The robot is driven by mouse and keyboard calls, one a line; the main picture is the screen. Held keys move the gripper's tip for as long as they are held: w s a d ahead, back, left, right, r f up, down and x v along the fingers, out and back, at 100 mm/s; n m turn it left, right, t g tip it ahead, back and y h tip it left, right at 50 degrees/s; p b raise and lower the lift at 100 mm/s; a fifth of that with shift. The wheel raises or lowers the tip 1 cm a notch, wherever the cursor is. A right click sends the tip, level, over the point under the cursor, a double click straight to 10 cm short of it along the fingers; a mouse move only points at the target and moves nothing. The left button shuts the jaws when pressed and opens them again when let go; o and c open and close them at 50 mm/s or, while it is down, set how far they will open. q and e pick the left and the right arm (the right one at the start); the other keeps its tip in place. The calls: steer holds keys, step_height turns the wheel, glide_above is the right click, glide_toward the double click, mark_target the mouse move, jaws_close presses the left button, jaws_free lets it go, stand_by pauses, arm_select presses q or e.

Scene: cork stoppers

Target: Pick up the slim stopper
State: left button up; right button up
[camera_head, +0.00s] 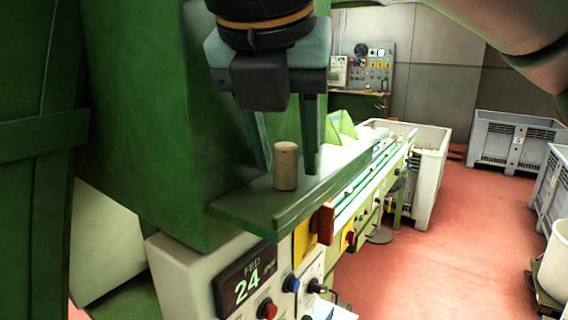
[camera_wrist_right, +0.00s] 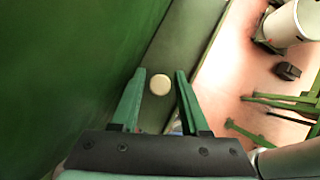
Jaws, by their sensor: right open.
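The slim stopper (camera_head: 286,166) is a small tan cork standing upright on a narrow green ledge (camera_head: 252,211). In the right wrist view the stopper (camera_wrist_right: 160,84) shows from above as a pale disc, between the fingertips or just beyond them. My right gripper (camera_head: 288,160) hangs above the ledge with its fingers pointing down, one on either side of the stopper. It is open, and a gap shows between each finger (camera_wrist_right: 156,80) and the stopper. My left gripper is in neither view.
A green machine wall (camera_head: 150,120) rises close beside the ledge. Below are a control panel with a display (camera_head: 246,282) and red and blue buttons. A conveyor (camera_head: 370,175) runs away to the back right. Grey bins (camera_head: 518,140) stand on the red floor.

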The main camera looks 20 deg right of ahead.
jaws_close()
steer(key=shift+r, duration=0.15)
stand_by(0.4)
